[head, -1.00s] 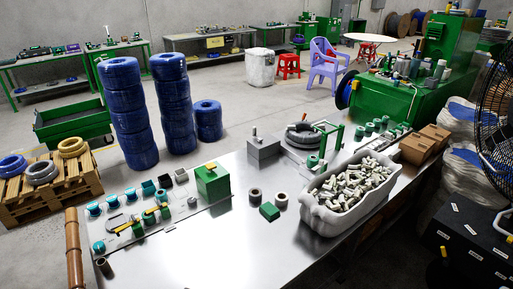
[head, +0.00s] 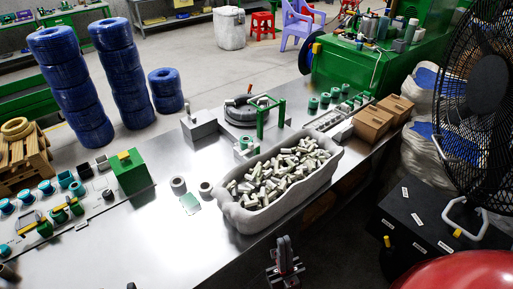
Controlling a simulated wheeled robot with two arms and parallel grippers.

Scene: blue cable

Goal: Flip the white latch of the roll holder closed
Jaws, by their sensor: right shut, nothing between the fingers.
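A round roll holder (head: 240,112) stands on the metal table's far part, with a coil in a grey dish and a green frame (head: 264,118) at its right. Its white latch is too small to tell apart, so I cannot see its position. My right gripper (head: 284,243) is at the bottom centre, off the table's near edge. Its fingers are together and empty, pointing up in the picture, well short of the holder. Only a small dark tip at the bottom edge, left of centre, may be my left gripper (head: 131,286); its jaws are not shown.
A pale tub (head: 240,217) full of small grey fittings stands between my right gripper and the holder. A grey block (head: 200,127) stands left of the holder. Cardboard boxes (head: 372,124) and a black fan (head: 485,95) are at right.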

